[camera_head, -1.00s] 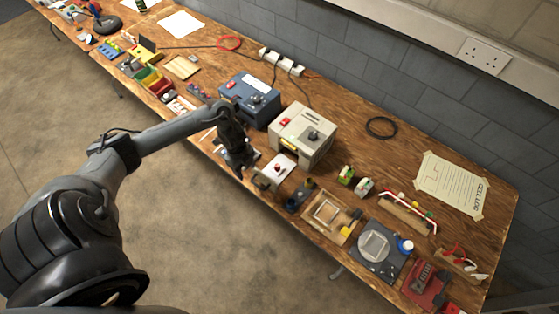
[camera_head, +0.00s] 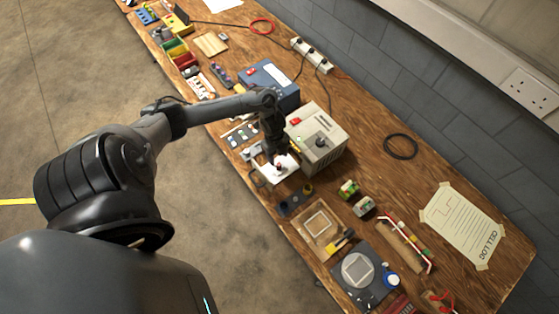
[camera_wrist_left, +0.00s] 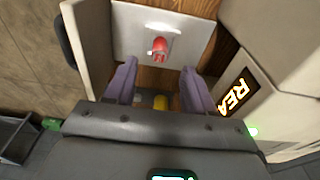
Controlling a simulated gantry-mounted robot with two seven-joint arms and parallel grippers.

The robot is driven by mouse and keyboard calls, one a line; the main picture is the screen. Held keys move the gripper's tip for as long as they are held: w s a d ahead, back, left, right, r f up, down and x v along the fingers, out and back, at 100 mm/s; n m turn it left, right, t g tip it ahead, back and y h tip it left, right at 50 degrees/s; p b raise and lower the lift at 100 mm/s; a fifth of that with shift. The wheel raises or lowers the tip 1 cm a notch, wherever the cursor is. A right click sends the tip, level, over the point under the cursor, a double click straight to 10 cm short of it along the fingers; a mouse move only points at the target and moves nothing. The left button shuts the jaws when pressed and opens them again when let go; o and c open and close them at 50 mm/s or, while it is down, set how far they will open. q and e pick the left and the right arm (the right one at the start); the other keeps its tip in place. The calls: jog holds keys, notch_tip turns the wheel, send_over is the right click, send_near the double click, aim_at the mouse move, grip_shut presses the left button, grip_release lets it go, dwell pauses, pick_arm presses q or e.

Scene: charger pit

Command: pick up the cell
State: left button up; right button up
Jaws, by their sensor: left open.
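A small red rounded piece (camera_wrist_left: 159,50) sits on a white plate (camera_wrist_left: 185,25) in the left wrist view; I cannot tell for sure whether it is the cell. The plate also shows in the head view (camera_head: 270,174), in front of the beige box. My left gripper (camera_head: 277,161) is over this plate. In the left wrist view its two purple-grey fingers (camera_wrist_left: 158,75) are apart, with the red piece ahead of them and nothing clasped. A yellow piece (camera_wrist_left: 160,102) shows low between the fingers, partly hidden by the gripper body. My right gripper is out of view.
The beige box (camera_head: 325,150) with a lit display (camera_wrist_left: 237,92) stands close beside the gripper. A blue box (camera_head: 272,82) is farther left. A dark holder (camera_head: 290,206), a wooden frame (camera_head: 304,232) and a scale-like device (camera_head: 345,275) lie to the right.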

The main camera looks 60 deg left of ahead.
aim_at(279, 164)
pick_arm(q)
jog(key=shift+d+f+b, duration=0.2)
jog(key=shift+f, duration=1.2)
jog(key=shift+d+f+b, duration=0.15)
jog(key=shift+f, duration=1.2)
grip_shut()
